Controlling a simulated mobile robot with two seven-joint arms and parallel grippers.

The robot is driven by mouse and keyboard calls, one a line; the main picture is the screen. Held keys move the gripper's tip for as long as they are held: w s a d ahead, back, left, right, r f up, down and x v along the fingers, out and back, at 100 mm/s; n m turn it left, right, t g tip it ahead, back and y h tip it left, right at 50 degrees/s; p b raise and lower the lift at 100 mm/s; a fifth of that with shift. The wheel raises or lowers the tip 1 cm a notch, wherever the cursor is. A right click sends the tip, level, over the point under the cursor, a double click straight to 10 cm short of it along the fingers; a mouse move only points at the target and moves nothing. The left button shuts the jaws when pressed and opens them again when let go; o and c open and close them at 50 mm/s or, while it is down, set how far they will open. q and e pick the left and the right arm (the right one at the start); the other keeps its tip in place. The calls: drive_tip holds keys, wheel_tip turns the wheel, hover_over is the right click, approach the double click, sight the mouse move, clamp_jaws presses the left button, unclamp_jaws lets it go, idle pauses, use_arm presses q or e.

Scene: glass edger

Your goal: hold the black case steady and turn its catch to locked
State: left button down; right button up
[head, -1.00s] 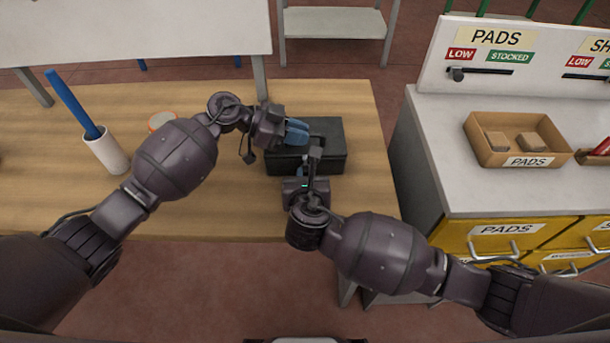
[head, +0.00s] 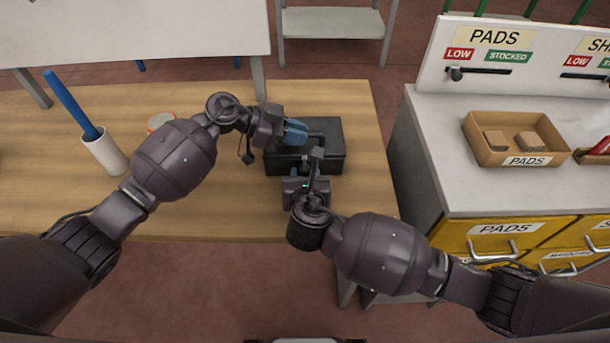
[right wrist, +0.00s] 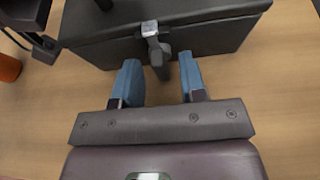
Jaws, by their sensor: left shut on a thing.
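The black case (head: 328,135) sits on the wooden table near its right end, and its front face (right wrist: 205,40) fills the top of the right wrist view. My left gripper (head: 296,131) is shut on the case's handle at its top. The catch (right wrist: 155,45), a small metal piece with a dark lever hanging down, is on the case's front face. My right gripper (right wrist: 160,82) is open in front of the case, with blue fingers either side of the lever's lower end. It does not appear to touch the lever. In the head view my right gripper (head: 304,175) is partly hidden by its own wrist.
A grey counter (head: 430,130) at right holds a cardboard box of pads (head: 483,148). Bare table lies right of the case.

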drive_tip(key=v, duration=1.2)
use_arm(q)
drive_tip(key=c, duration=1.1)
unclamp_jaws()
drive_tip(key=shift+o, duration=0.2)
drive_tip(key=shift+a, duration=0.1)
